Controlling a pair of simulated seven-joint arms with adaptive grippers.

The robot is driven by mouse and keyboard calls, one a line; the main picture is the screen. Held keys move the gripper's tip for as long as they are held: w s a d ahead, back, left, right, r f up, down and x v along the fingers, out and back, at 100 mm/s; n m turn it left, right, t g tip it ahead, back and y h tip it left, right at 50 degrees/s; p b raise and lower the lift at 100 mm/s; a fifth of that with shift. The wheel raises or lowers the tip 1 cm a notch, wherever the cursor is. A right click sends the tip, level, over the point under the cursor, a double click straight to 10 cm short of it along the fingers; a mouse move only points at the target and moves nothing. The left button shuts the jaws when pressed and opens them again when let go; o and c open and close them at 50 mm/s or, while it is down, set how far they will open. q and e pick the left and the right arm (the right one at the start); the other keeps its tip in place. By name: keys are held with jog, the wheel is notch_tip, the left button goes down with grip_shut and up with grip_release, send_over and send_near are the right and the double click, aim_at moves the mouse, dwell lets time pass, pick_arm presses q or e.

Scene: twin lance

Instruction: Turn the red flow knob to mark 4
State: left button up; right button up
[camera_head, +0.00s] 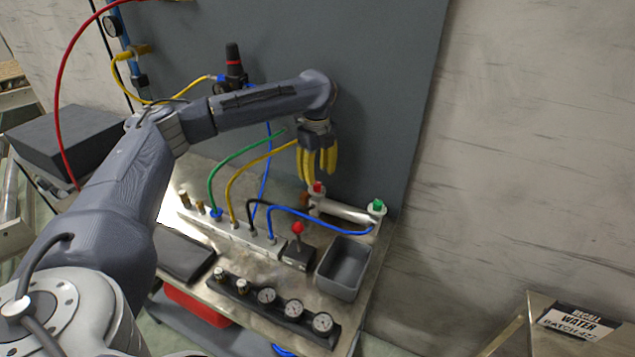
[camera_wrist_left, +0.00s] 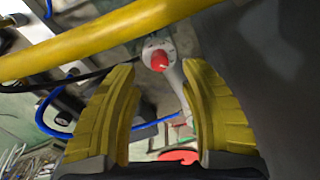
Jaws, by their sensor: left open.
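The red flow knob (camera_head: 318,187) sits on a pale round dial at the left end of a metal cylinder (camera_head: 345,210). In the left wrist view the knob (camera_wrist_left: 159,61) stands out on a white dial face with small dark marks, too small to read. My left gripper (camera_head: 318,172) has yellow fingers and hangs just above the knob in the head view. In the wrist view the fingers of my left gripper (camera_wrist_left: 160,78) are apart with nothing between them, and the knob shows beyond the tips. My right gripper is out of view.
A green knob (camera_head: 377,206) is on the cylinder's other end. A red-topped lever (camera_head: 298,228), a grey bin (camera_head: 344,268) and a row of gauges (camera_head: 293,308) stand nearer. A yellow hose (camera_wrist_left: 80,43) crosses close in the wrist view.

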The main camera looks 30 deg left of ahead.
aim_at(318, 184)
pick_arm(q)
notch_tip(318, 184, up, 7)
jog(key=shift+r, duration=0.15)
dwell(0.4)
